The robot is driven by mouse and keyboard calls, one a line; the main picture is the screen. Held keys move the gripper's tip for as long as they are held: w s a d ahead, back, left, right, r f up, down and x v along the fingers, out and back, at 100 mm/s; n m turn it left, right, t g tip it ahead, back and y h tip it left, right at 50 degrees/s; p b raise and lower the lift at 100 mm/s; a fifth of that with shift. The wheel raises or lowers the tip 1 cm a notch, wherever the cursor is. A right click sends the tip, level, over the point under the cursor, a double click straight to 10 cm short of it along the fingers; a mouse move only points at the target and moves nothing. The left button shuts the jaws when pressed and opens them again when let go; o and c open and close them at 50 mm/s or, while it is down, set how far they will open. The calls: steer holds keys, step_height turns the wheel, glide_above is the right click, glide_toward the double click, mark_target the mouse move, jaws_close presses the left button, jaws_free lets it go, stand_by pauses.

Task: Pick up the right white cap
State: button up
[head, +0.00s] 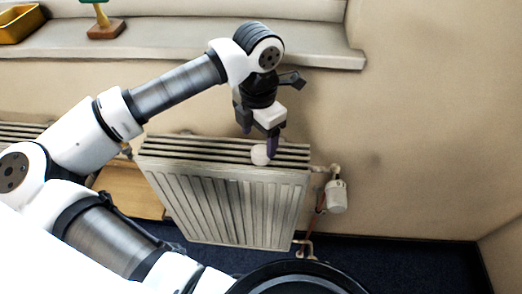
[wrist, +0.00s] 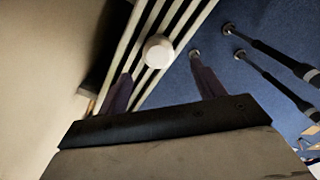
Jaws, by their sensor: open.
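A round white cap (head: 260,155) sits on the slatted top of the radiator (head: 225,205), near its right end. It also shows in the wrist view (wrist: 158,50) on the pale slats, just beyond the fingertips and between their lines. My gripper (head: 261,138) is over the radiator's top, pointing down, with its fingers apart and nothing held. In the head view one finger is right beside the cap and partly overlaps it; I cannot tell whether they touch. In the wrist view both fingers (wrist: 162,82) show with a gap between them. No second cap is visible on the radiator.
A white valve head (head: 336,197) with copper pipes is at the radiator's right side. The wall rises close behind. Dark blue floor (head: 400,262) lies below.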

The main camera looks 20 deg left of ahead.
mark_target(260, 150)
steer(key=f+p, duration=0.1)
steer(key=f, duration=0.4)
steer(key=shift+w+p, duration=0.2)
steer(key=shift+p, duration=0.15)
steer(key=c, duration=1.1)
steer(key=shift+o, duration=0.2)
steer(key=shift+r, duration=0.1)
